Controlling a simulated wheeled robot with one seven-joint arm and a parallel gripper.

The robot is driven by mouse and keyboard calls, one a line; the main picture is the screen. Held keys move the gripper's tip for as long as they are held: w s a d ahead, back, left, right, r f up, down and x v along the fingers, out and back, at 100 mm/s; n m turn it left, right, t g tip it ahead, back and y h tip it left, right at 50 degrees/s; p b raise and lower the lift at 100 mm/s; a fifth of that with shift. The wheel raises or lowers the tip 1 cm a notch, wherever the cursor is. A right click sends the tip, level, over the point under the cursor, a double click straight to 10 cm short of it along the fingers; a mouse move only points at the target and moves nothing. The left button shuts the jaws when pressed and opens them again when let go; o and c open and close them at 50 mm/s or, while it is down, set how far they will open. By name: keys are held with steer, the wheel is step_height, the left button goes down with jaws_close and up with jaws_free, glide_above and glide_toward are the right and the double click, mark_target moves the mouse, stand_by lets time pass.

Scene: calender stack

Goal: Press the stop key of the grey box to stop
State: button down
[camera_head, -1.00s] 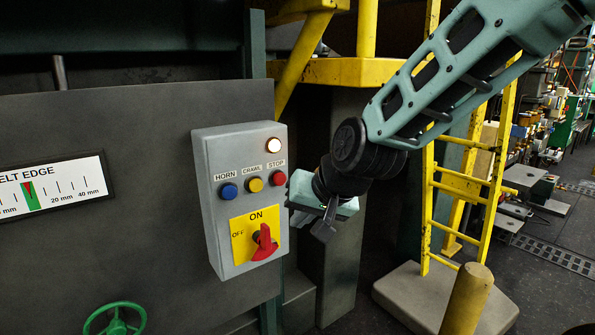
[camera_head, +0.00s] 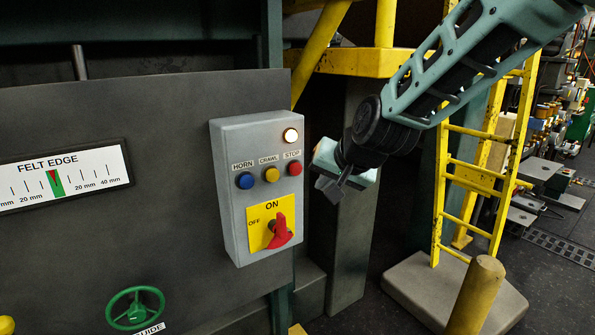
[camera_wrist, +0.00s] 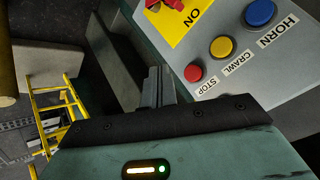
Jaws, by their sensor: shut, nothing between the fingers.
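The grey box (camera_head: 232,190) is fixed on the dark panel, with a blue HORN key (camera_head: 245,181), a yellow CRAWL key (camera_head: 271,174) and the red STOP key (camera_head: 295,168) in a row. A lit lamp (camera_head: 290,135) is above the STOP key. A red rotary switch (camera_head: 280,232) sits on a yellow ON/OFF plate below. My gripper (camera_head: 329,188) is shut and empty, just right of the box and apart from the STOP key. In the wrist view the STOP key (camera_wrist: 193,73) lies just right of and beyond the fingers (camera_wrist: 156,86).
A FELT EDGE gauge (camera_head: 62,178) and a green handwheel (camera_head: 135,307) are on the panel to the left. A yellow ladder (camera_head: 470,180) and a yellow post (camera_head: 474,296) stand to the right. A grey column (camera_head: 352,250) is behind my gripper.

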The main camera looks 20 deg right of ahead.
mark_target(298, 174)
steer(key=w+a, duration=0.1)
steer(key=w, duration=0.4)
steer(key=shift+w+a, duration=0.4)
steer(key=shift+p, duration=0.3)
stand_by(1.5)
steer(key=shift+w+a, duration=0.15)
steer(key=shift+w, duration=0.25)
steer(key=shift+w+a, duration=0.15)
steer(key=shift+w, duration=0.35)
stand_by(0.6)
steer(key=shift+s, duration=0.1)
steer(key=shift+s+d, duration=0.3)
steer(key=shift+s, duration=0.5)
steer(key=shift+s+d, duration=0.25)
steer(key=shift+s, duration=0.55)
steer(key=shift+s+d, duration=0.3)
steer(key=shift+s, duration=0.55)
steer(key=shift+s+d, duration=0.25)
steer(key=shift+s, duration=0.55)
